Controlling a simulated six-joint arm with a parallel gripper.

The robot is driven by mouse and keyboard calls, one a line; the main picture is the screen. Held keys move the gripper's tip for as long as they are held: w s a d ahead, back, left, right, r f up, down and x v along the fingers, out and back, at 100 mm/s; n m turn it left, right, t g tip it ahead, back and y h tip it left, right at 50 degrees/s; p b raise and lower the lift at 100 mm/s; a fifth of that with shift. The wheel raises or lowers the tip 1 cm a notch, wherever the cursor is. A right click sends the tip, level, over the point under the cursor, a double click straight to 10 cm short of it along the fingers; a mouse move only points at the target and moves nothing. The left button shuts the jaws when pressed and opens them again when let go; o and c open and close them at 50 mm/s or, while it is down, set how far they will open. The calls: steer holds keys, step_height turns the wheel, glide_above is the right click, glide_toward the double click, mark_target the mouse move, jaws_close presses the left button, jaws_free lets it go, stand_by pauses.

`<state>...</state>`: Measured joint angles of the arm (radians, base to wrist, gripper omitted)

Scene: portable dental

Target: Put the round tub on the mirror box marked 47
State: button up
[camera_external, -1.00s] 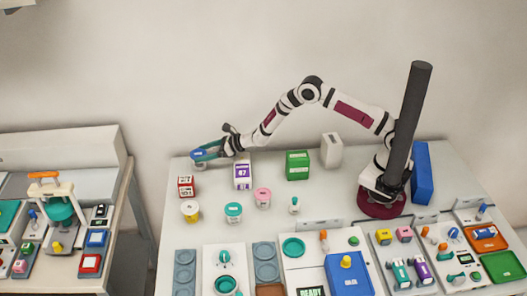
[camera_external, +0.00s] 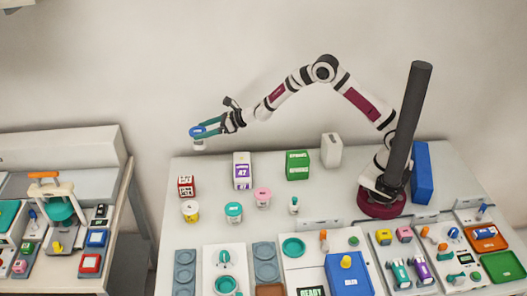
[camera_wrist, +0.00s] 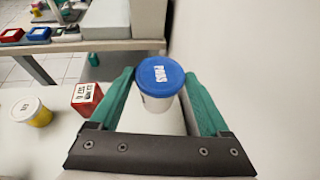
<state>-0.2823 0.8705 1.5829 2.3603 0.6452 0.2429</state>
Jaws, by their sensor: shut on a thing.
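The round tub (camera_external: 198,143) is white with a blue lid that reads "PADS" in the wrist view (camera_wrist: 160,76). My gripper (camera_external: 204,132) is shut on it, its teal fingers on either side of the tub near the lid, and holds it upright in the air above the table's back left. The mirror box marked 47 (camera_external: 242,172) is white and purple and stands upright on the table, below and to the right of my gripper. Its top shows no object on it. The box is not in the wrist view.
A red box (camera_external: 187,187), a yellow tub (camera_external: 190,211), a teal-lidded tub (camera_external: 234,212) and a pink-lidded tub (camera_external: 263,198) stand in front. A green box (camera_external: 298,166) and a white container (camera_external: 332,150) stand to the right. Trays fill the front.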

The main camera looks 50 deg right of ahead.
steer(key=s+d+r+n+g+y, duration=0.1)
steer(key=s+d+r+n+y, duration=0.1)
steer(key=s+d+r, duration=0.15)
steer(key=n+g+y, duration=0.2)
steer(key=g, duration=0.1)
glide_above(248, 164)
steer(key=shift+t, duration=0.3)
step_height(248, 164, down, 8)
steer(key=shift+f, duration=0.25)
steer(key=o, duration=1.3)
steer(key=shift+f, duration=0.1)
